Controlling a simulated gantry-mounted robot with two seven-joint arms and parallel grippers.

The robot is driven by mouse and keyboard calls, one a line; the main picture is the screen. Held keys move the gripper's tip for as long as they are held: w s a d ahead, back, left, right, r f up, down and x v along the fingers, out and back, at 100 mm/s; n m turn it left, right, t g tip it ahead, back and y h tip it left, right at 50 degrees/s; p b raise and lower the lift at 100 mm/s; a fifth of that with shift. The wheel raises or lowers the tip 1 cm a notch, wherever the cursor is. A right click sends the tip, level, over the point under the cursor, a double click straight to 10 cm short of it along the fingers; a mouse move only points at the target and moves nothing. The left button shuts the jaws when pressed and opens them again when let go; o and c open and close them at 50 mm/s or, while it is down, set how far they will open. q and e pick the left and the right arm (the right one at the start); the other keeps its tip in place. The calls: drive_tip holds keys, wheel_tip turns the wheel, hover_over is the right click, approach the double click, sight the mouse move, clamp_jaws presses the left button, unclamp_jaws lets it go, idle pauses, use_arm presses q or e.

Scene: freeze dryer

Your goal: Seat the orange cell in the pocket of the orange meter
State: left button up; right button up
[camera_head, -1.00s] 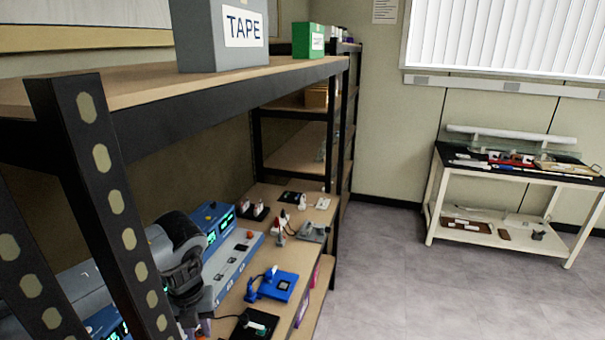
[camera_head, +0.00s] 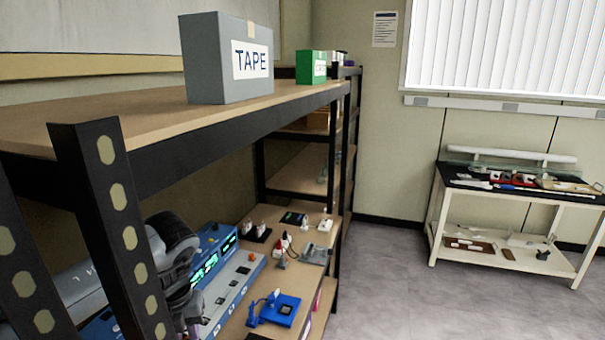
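I cannot make out the orange cell or the orange meter in the head view; the small devices on the bench-height shelf are too small to identify as either. My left arm (camera_head: 172,258) comes in from the left behind the dark rack post. Its gripper (camera_head: 186,312) is at the lower edge, partly behind the post, and its fingertips do not show clearly. I cannot tell if it is open or holds anything. My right gripper is not in view.
A blue instrument (camera_head: 216,250) with green displays stands at the back of the shelf. A blue device (camera_head: 278,308) and several small devices sit to its right. A dark rack post (camera_head: 115,220) blocks the near left. A white cart (camera_head: 440,215) stands right, with open floor (camera_head: 400,290) before it.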

use_arm(q)
drive_tip(key=f, duration=0.2)
drive_tip(key=s+f, duration=0.1)
drive_tip(key=shift+a+f, duration=0.1)
drive_tip(key=shift+a, duration=0.15)
drive_tip(key=s+d+f+n, duration=0.2)
drive_tip(key=f+n, duration=0.3)
drive_tip(key=n, duration=1.1)
drive_tip(key=s+d+f+n, duration=0.2)
drive_tip(key=s+f+n, duration=0.2)
drive_tip(key=n, duration=1.3)
drive_tip(key=shift+s+f, duration=0.15)
drive_tip(key=shift+f, duration=0.75)
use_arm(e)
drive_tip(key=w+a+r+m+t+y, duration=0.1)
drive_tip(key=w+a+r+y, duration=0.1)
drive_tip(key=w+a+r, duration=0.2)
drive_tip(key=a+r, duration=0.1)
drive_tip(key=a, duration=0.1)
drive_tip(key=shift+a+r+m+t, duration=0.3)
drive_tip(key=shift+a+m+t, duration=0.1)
